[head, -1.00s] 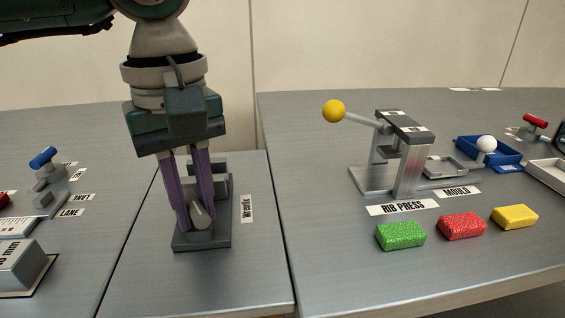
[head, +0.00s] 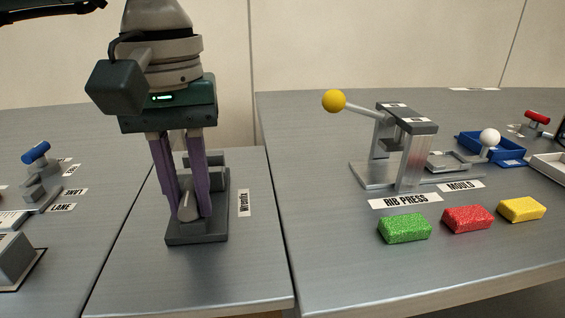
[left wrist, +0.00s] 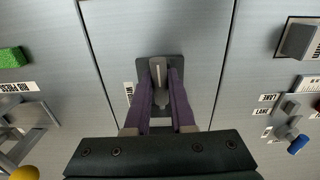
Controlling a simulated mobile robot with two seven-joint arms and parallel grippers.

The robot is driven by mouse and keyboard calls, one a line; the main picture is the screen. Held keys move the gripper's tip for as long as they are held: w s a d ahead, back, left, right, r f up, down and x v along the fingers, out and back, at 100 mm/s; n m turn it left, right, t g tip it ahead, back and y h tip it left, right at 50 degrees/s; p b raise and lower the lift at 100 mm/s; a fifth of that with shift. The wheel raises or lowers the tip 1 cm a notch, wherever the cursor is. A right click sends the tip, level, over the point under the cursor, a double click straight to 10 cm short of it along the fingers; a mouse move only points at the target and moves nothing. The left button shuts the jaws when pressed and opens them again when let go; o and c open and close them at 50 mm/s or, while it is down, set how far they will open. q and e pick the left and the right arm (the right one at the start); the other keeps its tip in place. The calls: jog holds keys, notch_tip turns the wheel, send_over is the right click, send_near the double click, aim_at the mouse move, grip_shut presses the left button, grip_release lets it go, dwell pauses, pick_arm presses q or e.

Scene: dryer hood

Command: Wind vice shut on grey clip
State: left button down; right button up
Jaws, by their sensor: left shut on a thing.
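The vice (head: 214,232) is a dark grey block on a flat base, on the narrow middle table beside a label reading "Wrenfix". My left gripper (head: 189,214) points straight down over its near end, with its purple fingers on either side of a light grey winding handle (head: 187,207). It is shut on that handle. In the left wrist view the handle (left wrist: 158,72) lies between the fingers, over the vice's dark base (left wrist: 176,63). The fingers partly hide the vice jaws behind, and I cannot make out the grey clip. My right gripper is not in view.
The right table holds a rib press (head: 408,150) with a yellow-knobbed lever, and green (head: 404,228), red (head: 467,219) and yellow (head: 521,209) blocks. A blue-handled device (head: 40,170) stands on the left table. The middle table's front is clear.

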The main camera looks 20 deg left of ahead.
pick_arm(q)
jog(key=shift+f+m+b, duration=0.15)
jog(key=shift+m+b, duration=0.35)
jog(key=shift+m, duration=0.7)
jog(key=shift+m+b, duration=0.4)
jog(key=shift+m, duration=0.8)
